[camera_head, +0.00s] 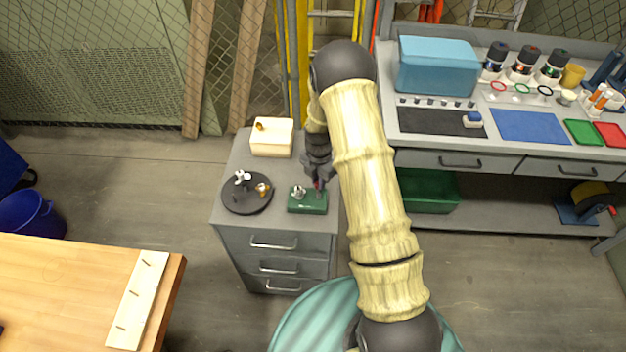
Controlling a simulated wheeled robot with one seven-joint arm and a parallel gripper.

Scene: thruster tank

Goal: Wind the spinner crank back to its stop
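A green block (307,202) sits at the front right of the grey drawer cabinet's top. A small silver fitting (298,191) stands on its left part. My gripper (318,184) points down at the block's right part, where a small reddish piece shows by the fingertips. The fingers and my arm hide much of that spot. I cannot tell whether the gripper holds the piece, or which part is the crank's handle. A round black disc (238,203) lies left of the block, with a silver fitting (242,177) and a brass-coloured fitting (263,189) on it.
A cream box (272,138) with a brass-coloured knob stands at the cabinet's back. The grey workbench (470,148) is at right, holding a blue case (438,66), jars and mats. A wooden table (70,290) is at lower left. Open floor lies between it and the cabinet.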

